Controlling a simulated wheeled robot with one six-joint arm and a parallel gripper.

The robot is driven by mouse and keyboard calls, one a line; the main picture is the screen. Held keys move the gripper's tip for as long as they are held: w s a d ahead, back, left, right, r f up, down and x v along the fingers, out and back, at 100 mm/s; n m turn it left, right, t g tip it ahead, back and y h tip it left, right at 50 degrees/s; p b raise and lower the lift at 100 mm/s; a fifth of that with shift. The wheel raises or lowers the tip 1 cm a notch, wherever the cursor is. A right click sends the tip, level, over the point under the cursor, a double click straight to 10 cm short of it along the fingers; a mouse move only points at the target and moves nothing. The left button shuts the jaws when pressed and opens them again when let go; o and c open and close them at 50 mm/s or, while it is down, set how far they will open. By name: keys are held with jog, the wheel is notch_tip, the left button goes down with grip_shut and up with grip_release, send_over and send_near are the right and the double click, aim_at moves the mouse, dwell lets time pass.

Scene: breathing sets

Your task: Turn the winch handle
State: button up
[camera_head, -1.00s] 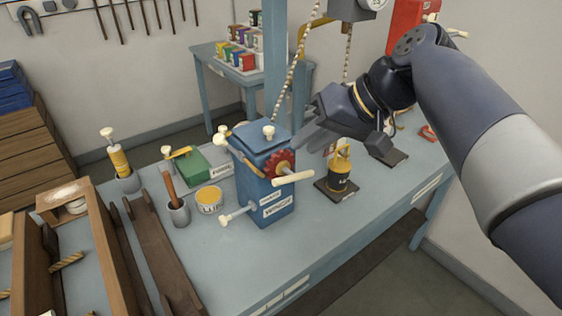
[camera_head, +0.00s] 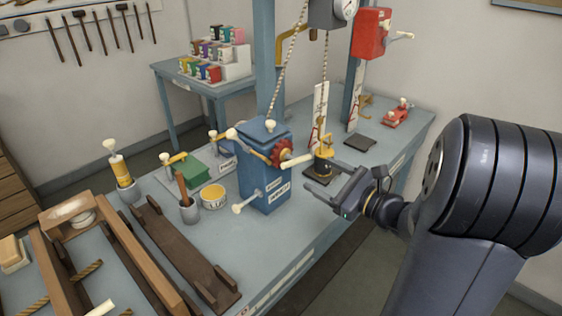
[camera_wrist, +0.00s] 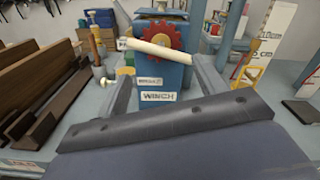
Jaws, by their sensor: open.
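The winch (camera_head: 264,167) is a blue box on the bench with a red toothed wheel (camera_head: 282,152) on its side. A cream handle (camera_head: 297,161) sticks out by the wheel. In the wrist view the winch (camera_wrist: 164,78) is straight ahead with its label readable, and the handle (camera_wrist: 158,49) lies nearly level across the red wheel (camera_wrist: 160,37). My gripper (camera_head: 318,190) is open and empty, to the right of the winch and apart from the handle. In the wrist view its two fingers frame the winch front.
A dark weight with a yellow top (camera_head: 323,165) stands on a pad right of the winch. A yellow tin (camera_head: 213,196) and a grey cup (camera_head: 189,210) stand to the left. A wooden trough (camera_head: 180,255) lies at the front left. A red box (camera_head: 371,33) hangs behind.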

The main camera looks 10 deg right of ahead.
aim_at(292, 157)
jog(key=p+x, duration=0.2)
jog(key=x, duration=0.8)
jog(key=shift+w, duration=0.1)
jog(key=shift+c, duration=0.5)
